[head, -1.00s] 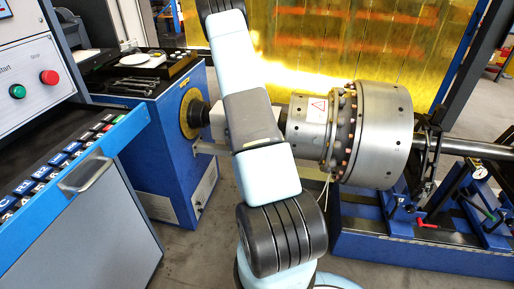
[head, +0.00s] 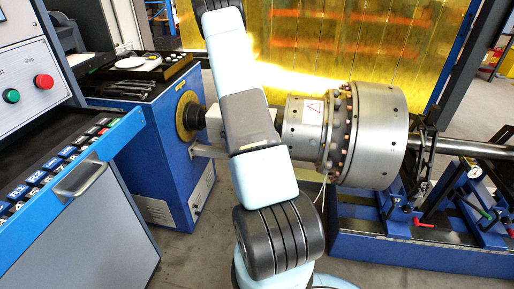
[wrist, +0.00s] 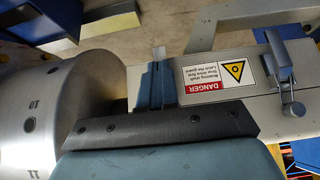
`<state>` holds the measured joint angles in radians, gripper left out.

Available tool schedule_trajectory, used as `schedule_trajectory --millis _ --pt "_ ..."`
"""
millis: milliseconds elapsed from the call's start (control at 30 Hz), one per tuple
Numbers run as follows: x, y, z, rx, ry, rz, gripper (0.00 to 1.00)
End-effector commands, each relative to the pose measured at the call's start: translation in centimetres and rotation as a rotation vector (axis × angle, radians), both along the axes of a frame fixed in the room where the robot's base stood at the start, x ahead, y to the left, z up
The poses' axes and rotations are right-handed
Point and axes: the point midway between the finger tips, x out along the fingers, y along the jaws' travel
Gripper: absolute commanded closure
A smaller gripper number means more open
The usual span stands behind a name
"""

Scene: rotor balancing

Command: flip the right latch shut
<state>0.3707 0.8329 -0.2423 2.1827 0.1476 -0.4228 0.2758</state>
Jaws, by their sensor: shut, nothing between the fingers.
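In the wrist view, a grey metal latch (wrist: 281,62) with a lever sits at the right end of a grey guard (wrist: 235,105). It is the only latch I can make out, and I cannot tell whether it is the right one. Its lever stands out from the guard; whether it is fastened is unclear. My gripper (wrist: 159,60) is shut and empty, its blue fingers over the guard, left of the danger label (wrist: 213,78) and apart from the latch. In the head view my arm hides the guard's area, and my gripper is not in sight.
A large steel rotor (wrist: 45,115) lies close left of my fingers; it also shows in the head view (head: 376,135). A blue drive cabinet (head: 165,130) stands left of my arm. A shaft support (head: 425,165) with clamps stands right of the rotor.

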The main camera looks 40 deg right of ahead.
Motion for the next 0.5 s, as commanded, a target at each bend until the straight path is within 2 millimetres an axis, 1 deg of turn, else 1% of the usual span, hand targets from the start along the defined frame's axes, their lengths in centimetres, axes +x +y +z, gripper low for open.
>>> schedule_trajectory --millis 167,333,500 --pt "-0.6 1.1 -0.1 0.001 0.001 0.000 1.00" --pt "-2.1 3.6 -0.2 0.002 0.002 -0.001 1.00" --pt "-4.2 6.4 -0.2 0.001 0.001 -0.001 1.00"
